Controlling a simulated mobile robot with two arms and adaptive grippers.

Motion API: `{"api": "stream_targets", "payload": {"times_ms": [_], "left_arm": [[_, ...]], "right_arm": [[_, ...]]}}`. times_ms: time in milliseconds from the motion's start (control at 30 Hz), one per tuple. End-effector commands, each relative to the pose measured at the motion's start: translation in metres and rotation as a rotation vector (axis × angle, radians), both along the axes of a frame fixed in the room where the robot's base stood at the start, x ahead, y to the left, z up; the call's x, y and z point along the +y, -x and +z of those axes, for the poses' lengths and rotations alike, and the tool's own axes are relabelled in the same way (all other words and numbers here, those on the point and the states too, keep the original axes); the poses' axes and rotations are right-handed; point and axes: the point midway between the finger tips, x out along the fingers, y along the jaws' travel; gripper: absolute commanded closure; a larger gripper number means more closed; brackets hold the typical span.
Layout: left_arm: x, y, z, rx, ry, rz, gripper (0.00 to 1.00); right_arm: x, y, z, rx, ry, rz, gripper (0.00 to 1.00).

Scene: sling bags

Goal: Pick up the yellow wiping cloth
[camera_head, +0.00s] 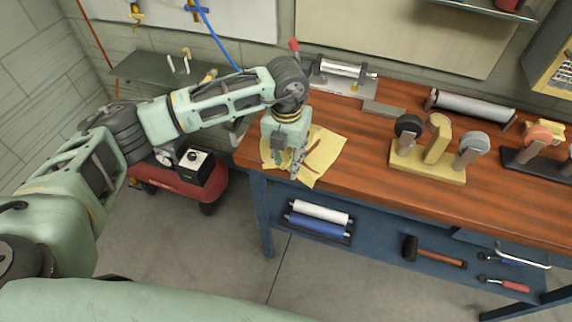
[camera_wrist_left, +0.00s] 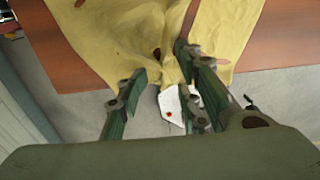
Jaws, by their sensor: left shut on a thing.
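The yellow cloth (camera_head: 327,150) lies at the left end of the wooden workbench, partly hidden under my left gripper (camera_head: 297,160). In the left wrist view the cloth (camera_wrist_left: 120,35) spreads over the bench edge, with a bunched fold between the fingers of my left gripper (camera_wrist_left: 163,78). The left gripper is shut on this fold, close to the bench's front edge. Much of the cloth still lies flat against the bench top. My right gripper is not in view.
The wooden workbench (camera_head: 380,185) holds a tan stand with rollers (camera_head: 427,167) and a grey cylinder (camera_head: 472,105). A metal device (camera_head: 342,75) stands behind the cloth. A red compressor (camera_head: 180,185) is on the floor left of the bench. A lower shelf holds rolls (camera_head: 318,220) and a mallet (camera_head: 435,252).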

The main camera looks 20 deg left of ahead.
Motion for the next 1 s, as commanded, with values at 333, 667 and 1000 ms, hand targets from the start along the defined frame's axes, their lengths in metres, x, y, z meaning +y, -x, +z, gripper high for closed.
{"api": "stream_targets", "payload": {"times_ms": [333, 667, 1000], "left_arm": [[0.0043, 0.0041, -0.0080, 0.015, -0.013, 0.004, 0.89], [0.0032, 0.0042, -0.0079, 0.015, -0.010, 0.002, 1.00], [0.0021, 0.0041, -0.0071, 0.014, -0.008, 0.001, 1.00]], "right_arm": [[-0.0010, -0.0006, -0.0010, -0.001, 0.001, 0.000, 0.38], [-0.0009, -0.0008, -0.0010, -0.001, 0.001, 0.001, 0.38], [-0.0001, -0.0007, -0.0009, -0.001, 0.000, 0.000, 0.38]]}}
